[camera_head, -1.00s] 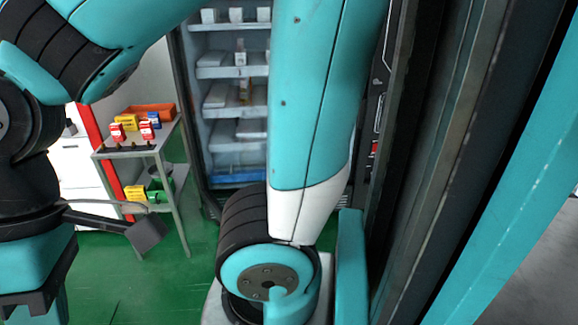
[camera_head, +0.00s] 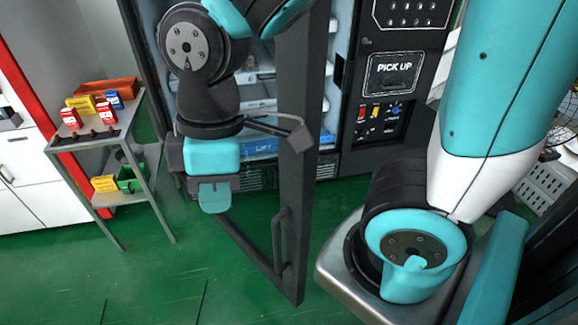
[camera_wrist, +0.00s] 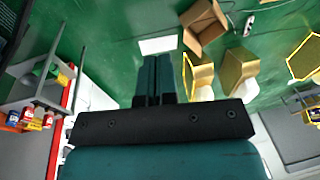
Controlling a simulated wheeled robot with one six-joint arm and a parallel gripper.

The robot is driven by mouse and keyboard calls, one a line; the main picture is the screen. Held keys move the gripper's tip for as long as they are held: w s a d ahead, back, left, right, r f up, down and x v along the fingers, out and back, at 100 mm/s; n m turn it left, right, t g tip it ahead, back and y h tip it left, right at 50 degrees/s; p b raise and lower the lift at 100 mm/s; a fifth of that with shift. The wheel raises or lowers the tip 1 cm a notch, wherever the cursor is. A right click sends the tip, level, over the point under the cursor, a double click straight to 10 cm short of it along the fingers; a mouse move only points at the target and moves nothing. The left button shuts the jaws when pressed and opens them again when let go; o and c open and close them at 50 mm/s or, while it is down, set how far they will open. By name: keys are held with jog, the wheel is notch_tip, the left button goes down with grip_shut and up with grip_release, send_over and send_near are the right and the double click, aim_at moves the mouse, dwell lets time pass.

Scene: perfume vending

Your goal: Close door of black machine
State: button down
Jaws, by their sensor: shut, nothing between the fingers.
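The black machine (camera_head: 397,32) stands at the back with a pick-up panel and lit shelves behind its open door. The door's dark frame (camera_head: 293,190) swings out toward me, its long handle (camera_head: 278,241) low on the outer post. My gripper (camera_head: 214,197) is shut and empty, pointing down, left of that post in the head view. It overlaps the door's opening in the picture; I cannot tell whether it touches the door. In the wrist view, my gripper (camera_wrist: 155,62) shows its teal fingers together, over green floor. The door is not recognisable there.
A grey cart (camera_head: 140,150) with small coloured boxes stands left of the machine. A white cabinet (camera_head: 30,170) is farther left. Green floor is clear at front left.

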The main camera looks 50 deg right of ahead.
jog(key=w+d+f+n+h+p, duration=0.25)
jog(key=w+f+n+h, duration=0.2)
jog(key=n, duration=0.45)
jog(key=n+h+p, duration=0.5)
jog(key=n+h, duration=0.2)
jog(key=n, duration=0.8)
send_near(287, 177)
jog(key=x, duration=0.5)
jog(key=shift+a+f, duration=0.1)
jog(key=shift+f, duration=0.4)
jog(key=shift+d+f+p, duration=0.15)
jog(key=shift+d+p, duration=0.2)
jog(key=shift+d, duration=0.3)
jog(key=shift+d, duration=0.1)
